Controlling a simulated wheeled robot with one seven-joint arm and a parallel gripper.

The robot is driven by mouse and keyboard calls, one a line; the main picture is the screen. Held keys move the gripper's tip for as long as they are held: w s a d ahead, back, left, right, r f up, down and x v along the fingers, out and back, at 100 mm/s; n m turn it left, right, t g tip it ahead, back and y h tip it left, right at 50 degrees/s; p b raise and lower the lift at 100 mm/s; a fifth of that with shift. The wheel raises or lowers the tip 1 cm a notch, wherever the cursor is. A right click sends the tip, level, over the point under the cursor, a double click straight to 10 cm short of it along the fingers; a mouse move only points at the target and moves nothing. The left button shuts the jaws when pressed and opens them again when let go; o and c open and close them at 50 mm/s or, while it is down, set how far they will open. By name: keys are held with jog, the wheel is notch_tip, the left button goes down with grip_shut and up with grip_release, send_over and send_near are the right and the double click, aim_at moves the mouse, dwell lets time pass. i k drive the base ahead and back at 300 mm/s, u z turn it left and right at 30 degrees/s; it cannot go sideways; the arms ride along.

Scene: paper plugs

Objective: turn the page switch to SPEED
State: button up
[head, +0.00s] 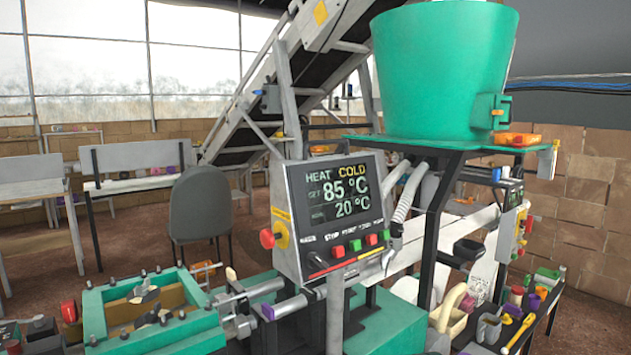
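The control panel (293,197) is a grey box on a post, near the middle of the head view. Its dark screen (350,172) reads HEAT, COLD in yellow, 85 °C and 20 °C, so it shows a heat page. Below the screen is a row of small labels and green and red buttons (355,245). I cannot tell which control is the page switch, as the labels are too small to read. My gripper is not in view.
A red knob on a yellow box (268,238) sticks out from the panel's left side. A green hopper (443,70) and sloping conveyor (268,90) stand behind. A green-framed machine (150,310) is front left. A cluttered bench (500,335) is at right; a grey chair (201,205) stands behind left.

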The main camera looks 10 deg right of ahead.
aim_at(314, 260)
jog(key=k, duration=1)
jog(key=z, duration=1.15)
jog(key=i, duration=0.85)
jog(key=u, duration=0.4)
jog(key=i, duration=0.85)
jog(key=u, duration=0.7)
